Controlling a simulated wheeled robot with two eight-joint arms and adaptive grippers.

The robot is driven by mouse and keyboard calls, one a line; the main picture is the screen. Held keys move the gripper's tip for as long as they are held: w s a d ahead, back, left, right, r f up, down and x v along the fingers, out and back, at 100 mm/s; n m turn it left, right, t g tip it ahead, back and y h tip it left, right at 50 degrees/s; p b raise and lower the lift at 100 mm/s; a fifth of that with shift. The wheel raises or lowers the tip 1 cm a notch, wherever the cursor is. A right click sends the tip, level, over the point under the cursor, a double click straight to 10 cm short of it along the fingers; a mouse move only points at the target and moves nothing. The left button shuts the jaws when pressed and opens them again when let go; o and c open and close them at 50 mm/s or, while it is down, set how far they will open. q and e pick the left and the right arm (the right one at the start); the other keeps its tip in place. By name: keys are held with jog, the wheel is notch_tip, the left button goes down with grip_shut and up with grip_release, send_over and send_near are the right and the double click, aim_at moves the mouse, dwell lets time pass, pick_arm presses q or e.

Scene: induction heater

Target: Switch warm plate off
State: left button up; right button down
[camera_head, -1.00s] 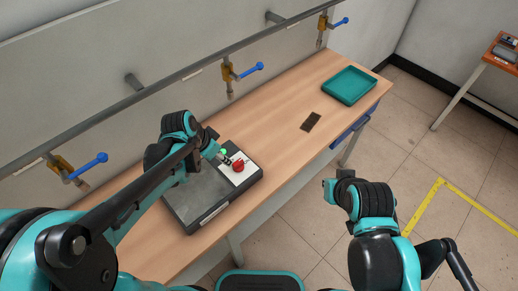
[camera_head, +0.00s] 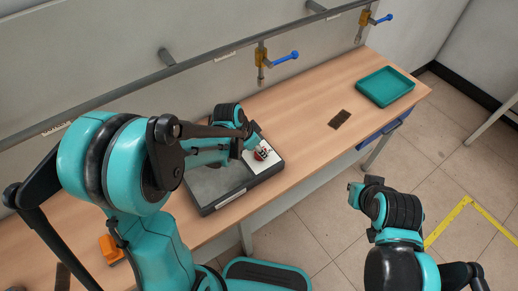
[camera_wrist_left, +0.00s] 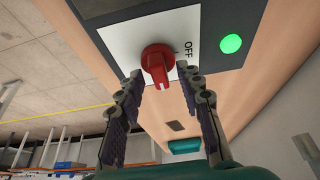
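The warm plate (camera_head: 208,187) is a dark, flat box on the wooden bench, with a white control panel (camera_wrist_left: 122,43) at its right end. A red knob (camera_wrist_left: 157,60) stands on the panel beside the printed OFF label; it also shows partly in the head view (camera_head: 262,155). A round green light (camera_wrist_left: 231,43) glows beside the panel; my arm hides it in the head view. My left gripper (camera_wrist_left: 160,78) is open, its two fingers apart on either side of the knob's near end. I cannot tell whether they touch it. My right arm hangs clear of the bench; its fingers are not visible.
A teal tray (camera_head: 385,87) and a small dark rectangle (camera_head: 339,118) lie on the bench right of the plate. An orange object (camera_head: 110,249) lies at the left. A pipe rail with blue-handled valves (camera_head: 285,57) runs behind.

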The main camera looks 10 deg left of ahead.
pick_arm(q)
grip_shut()
jog(key=shift+n, duration=0.4)
jog(key=n, duration=0.1)
jog(key=n+t+y, duration=0.1)
jog(key=n, duration=0.1)
jog(key=shift+s+d+n+b, duration=0.15)
jog(key=shift+n+b, duration=0.15)
jog(key=n+y, duration=0.2)
jog(key=n, duration=0.2)
jog(key=shift+d+n+b, duration=0.1)
jog(key=shift+n+b, duration=0.2)
jog(key=n+y, duration=0.2)
jog(key=n, duration=0.2)
jog(key=shift+d, duration=0.1)
jog(key=shift+d+n+g+y+b, duration=0.1)
jog(key=shift+n+g+y+b, duration=0.2)
jog(key=shift+n, duration=0.95)
jog(key=shift+n+g+y+b, duration=0.2)
jog(key=shift+n+y, duration=0.2)
jog(key=shift+n, duration=0.85)
